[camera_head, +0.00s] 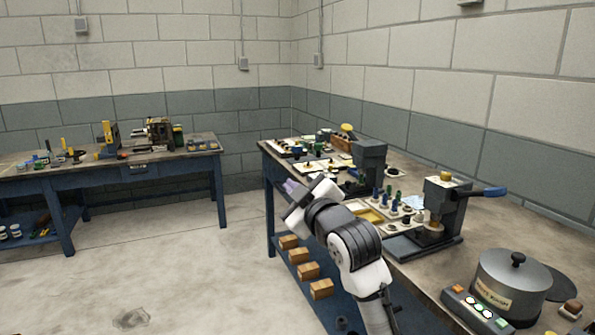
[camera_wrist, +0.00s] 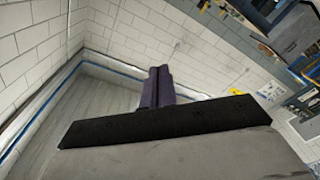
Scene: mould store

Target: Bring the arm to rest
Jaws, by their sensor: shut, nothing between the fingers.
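My white and dark grey arm reaches up from the bottom of the head view, beside the front edge of the right workbench (camera_head: 430,262). My gripper (camera_head: 290,187) is at the arm's far end, by the bench's left front edge, small and partly hidden by the wrist. In the wrist view the two dark purple fingers (camera_wrist: 157,85) stand side by side with no gap, so the gripper is shut and empty. The wrist view is tilted and shows pale block walls beyond the fingers.
A black press with a blue handle (camera_head: 440,212), a lidded metal pot (camera_head: 512,283) and small coloured parts crowd the right bench. Several wooden boxes (camera_head: 308,270) sit on its lower shelf. Another workbench (camera_head: 170,164) stands at the left wall. The concrete floor (camera_head: 170,270) between is clear.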

